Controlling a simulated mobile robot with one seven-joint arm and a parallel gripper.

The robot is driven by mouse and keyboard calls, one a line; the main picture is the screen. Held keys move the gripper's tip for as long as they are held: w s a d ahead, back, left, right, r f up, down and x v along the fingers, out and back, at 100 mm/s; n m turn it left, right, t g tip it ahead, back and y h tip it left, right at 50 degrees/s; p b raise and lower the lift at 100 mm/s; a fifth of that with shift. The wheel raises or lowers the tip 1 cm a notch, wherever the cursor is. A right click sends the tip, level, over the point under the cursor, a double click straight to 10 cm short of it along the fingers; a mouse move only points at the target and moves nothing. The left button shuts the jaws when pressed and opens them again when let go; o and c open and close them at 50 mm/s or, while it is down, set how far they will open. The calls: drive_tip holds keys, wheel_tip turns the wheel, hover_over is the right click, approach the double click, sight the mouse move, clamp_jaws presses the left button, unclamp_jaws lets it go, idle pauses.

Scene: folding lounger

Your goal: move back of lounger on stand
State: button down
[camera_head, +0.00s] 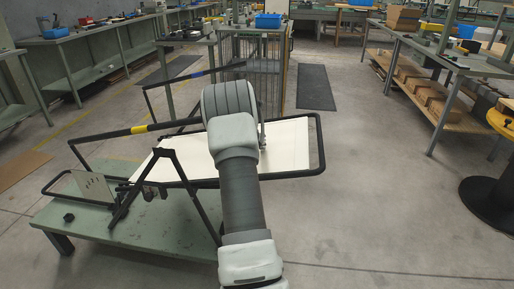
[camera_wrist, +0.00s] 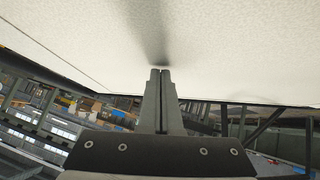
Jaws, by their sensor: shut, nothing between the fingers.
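The lounger stands on a low green bench in the head view. Its back (camera_head: 290,145) is a cream panel in a black tube frame, reaching out to the right past the bench. A black A-shaped stand (camera_head: 165,160) rises on the bench beside the panel. My arm crosses in front of the panel and hides its middle, and my gripper is hidden behind the arm there. In the wrist view my gripper (camera_wrist: 161,71) is shut and empty, its fingertips at or very close to the cream panel (camera_wrist: 230,45); I cannot tell whether they touch.
The green bench (camera_head: 150,225) stands on the concrete floor. A wire cage (camera_head: 262,75) is behind the lounger. A work table with boxes (camera_head: 440,55) and a round black-based stool (camera_head: 495,195) are at the right.

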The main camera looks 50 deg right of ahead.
drive_tip(key=f, duration=0.1)
drive_tip(key=b, duration=0.1)
drive_tip(key=f+b, duration=0.1)
drive_tip(key=shift+s+d+f, duration=0.25)
drive_tip(key=shift+s+f, duration=0.1)
drive_tip(key=shift+s, duration=0.05)
drive_tip(key=shift+s+f+t+b, duration=0.3)
drive_tip(key=shift+f+b, duration=0.1)
drive_tip(key=shift+f, duration=0.1)
drive_tip(key=shift+s, duration=0.1)
drive_tip(key=r+p, duration=0.1)
drive_tip(key=r, duration=0.1)
drive_tip(key=w+r+p, duration=0.1)
drive_tip(key=r, duration=0.2)
drive_tip(key=shift+w+a+r+p, duration=0.1)
drive_tip(key=shift+w+r+p, duration=0.1)
drive_tip(key=shift+r+p, duration=0.2)
drive_tip(key=v, duration=1)
drive_tip(key=shift+w, duration=0.25)
drive_tip(key=shift+a, duration=0.1)
